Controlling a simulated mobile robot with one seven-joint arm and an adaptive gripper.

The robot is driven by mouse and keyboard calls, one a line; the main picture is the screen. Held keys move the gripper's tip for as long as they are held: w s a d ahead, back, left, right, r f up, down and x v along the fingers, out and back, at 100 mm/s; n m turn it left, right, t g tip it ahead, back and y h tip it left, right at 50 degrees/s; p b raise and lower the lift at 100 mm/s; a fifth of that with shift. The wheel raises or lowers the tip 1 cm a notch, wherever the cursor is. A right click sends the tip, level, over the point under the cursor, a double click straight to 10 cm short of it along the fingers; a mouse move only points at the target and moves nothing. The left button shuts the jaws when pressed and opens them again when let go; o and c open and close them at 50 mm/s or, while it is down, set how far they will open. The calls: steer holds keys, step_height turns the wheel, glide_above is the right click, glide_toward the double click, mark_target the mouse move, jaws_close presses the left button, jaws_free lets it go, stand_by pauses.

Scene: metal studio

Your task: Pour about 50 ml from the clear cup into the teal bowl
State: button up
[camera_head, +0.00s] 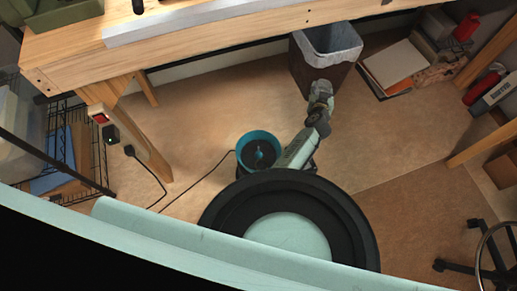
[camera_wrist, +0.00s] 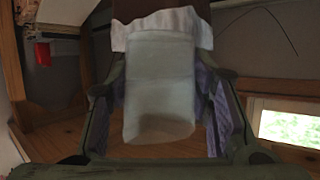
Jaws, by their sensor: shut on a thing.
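In the wrist view the pale, see-through clear cup (camera_wrist: 160,85) stands between the two dark green fingers of my gripper (camera_wrist: 163,92). The fingers are shut on its sides. I cannot make out its liquid level. In the head view my gripper (camera_head: 320,90) shows small at the end of my arm, near the bin; the cup cannot be made out there. I see no certain teal bowl. A round teal-rimmed thing (camera_head: 258,135) with a dark inside lies low, left of my arm, and I cannot tell whether it is a bowl.
A wooden workbench (camera_head: 220,50) crosses the top, with a metal bar (camera_head: 190,20) and a green box (camera_head: 55,15) on it. A lined bin (camera_head: 328,42) stands at its front edge, and also shows in the wrist view (camera_wrist: 160,12).

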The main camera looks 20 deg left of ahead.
steer(key=s+a+f+n+y, duration=0.1)
steer(key=s+a+f, duration=0.2)
steer(key=a, duration=0.6)
steer(key=s+a+f+y, duration=0.1)
steer(key=s+a+f, duration=0.3)
steer(key=a, duration=0.6)
steer(key=s+a+f+n, duration=0.1)
steer(key=s+a+f, duration=0.3)
steer(key=a, duration=0.6)
steer(key=shift+s+n+y+p, duration=0.3)
steer(key=shift+s+y+p, duration=0.1)
steer(key=shift+s, duration=0.6)
steer(key=s+d+r+m+t+y+b, duration=0.1)
steer(key=s+d+r+m+t, duration=0.2)
steer(key=r+t, duration=0.3)
steer(key=shift+s+d+r+m+t+y, duration=0.15)
steer(key=shift+s+d+m+t+y, duration=0.15)
steer(key=shift+s+d+m+y, duration=0.15)
steer(key=shift+r+b, duration=0.1)
steer(key=shift+b, duration=0.25)
